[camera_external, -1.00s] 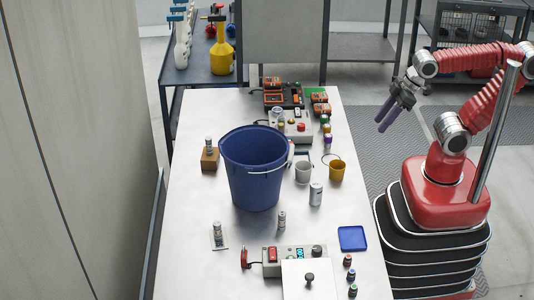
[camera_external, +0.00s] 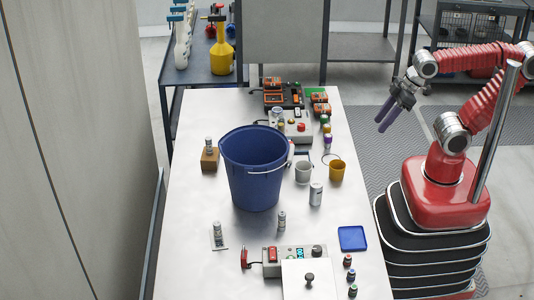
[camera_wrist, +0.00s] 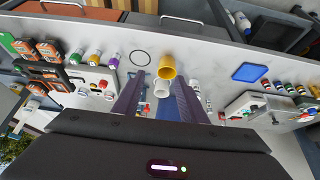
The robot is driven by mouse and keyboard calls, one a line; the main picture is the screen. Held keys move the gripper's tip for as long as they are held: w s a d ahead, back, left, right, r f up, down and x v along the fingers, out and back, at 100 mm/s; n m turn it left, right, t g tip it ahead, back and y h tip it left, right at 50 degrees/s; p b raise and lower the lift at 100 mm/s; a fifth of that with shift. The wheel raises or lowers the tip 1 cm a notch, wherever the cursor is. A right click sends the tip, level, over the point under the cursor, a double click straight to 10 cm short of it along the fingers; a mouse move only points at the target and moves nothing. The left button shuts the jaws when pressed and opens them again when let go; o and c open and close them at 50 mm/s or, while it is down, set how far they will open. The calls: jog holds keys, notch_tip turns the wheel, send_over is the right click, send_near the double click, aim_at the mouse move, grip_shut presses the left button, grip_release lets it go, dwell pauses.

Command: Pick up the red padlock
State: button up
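A small red item (camera_external: 245,258), possibly the red padlock, is at the left end of the grey control box (camera_external: 288,262) near the front of the table. It is too small to be sure what it is. My gripper (camera_external: 381,122) is raised off the right side of the table, well away from that item. Its two purple fingers are apart with nothing between them. In the wrist view my gripper (camera_wrist: 159,80) also shows open, with cups beyond the fingers. I cannot make out the padlock clearly in the wrist view.
A tall blue bucket (camera_external: 253,170) stands mid-table. A white cup (camera_external: 303,173), a yellow cup (camera_external: 337,171) and a metal can (camera_external: 316,194) stand right of it. A blue tray (camera_external: 352,238) lies near the right edge. Orange-and-black devices (camera_external: 283,95) are at the back.

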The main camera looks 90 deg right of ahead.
dwell(0.4)
jog(key=shift+c, duration=1.1)
jog(key=shift+a, duration=0.15)
